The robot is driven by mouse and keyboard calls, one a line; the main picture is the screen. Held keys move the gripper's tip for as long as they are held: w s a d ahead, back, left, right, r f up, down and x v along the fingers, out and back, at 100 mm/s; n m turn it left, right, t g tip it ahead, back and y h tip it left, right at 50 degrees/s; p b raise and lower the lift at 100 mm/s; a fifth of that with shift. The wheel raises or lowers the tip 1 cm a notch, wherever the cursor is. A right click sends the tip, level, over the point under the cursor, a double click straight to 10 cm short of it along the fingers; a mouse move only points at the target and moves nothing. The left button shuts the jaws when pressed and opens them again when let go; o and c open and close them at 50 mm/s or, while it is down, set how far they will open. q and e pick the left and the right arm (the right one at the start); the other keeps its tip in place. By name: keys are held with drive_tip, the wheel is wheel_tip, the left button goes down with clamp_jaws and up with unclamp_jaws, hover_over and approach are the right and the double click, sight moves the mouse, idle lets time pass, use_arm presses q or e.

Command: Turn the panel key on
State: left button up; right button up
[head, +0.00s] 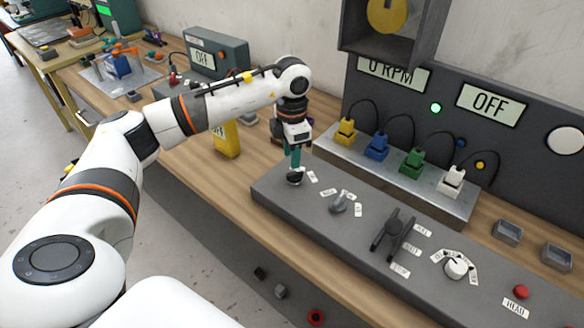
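The grey control panel (365,262) slopes along the front of the bench. At its left end is a small round dark fitting with a pale edge (295,180), which looks like the key switch, with small white labels (312,177) beside it. My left gripper (293,171) points down right over this fitting, with its teal fingers close together at it. The fingers hide most of the key, and I cannot tell whether they grip it or only stand around it. My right gripper is out of view.
Right along the panel are a grey lever knob (339,203), a black handle (386,232), a white dial (456,267) and a red button (520,292). A yellow meter (227,138) stands behind my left arm.

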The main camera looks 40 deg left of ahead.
sight(292, 173)
use_arm(q)
wheel_tip(292, 173, up, 7)
drive_tip(key=b, duration=0.1)
drive_tip(key=shift+f, duration=0.2)
drive_tip(key=shift+f, duration=0.1)
idle(0.4)
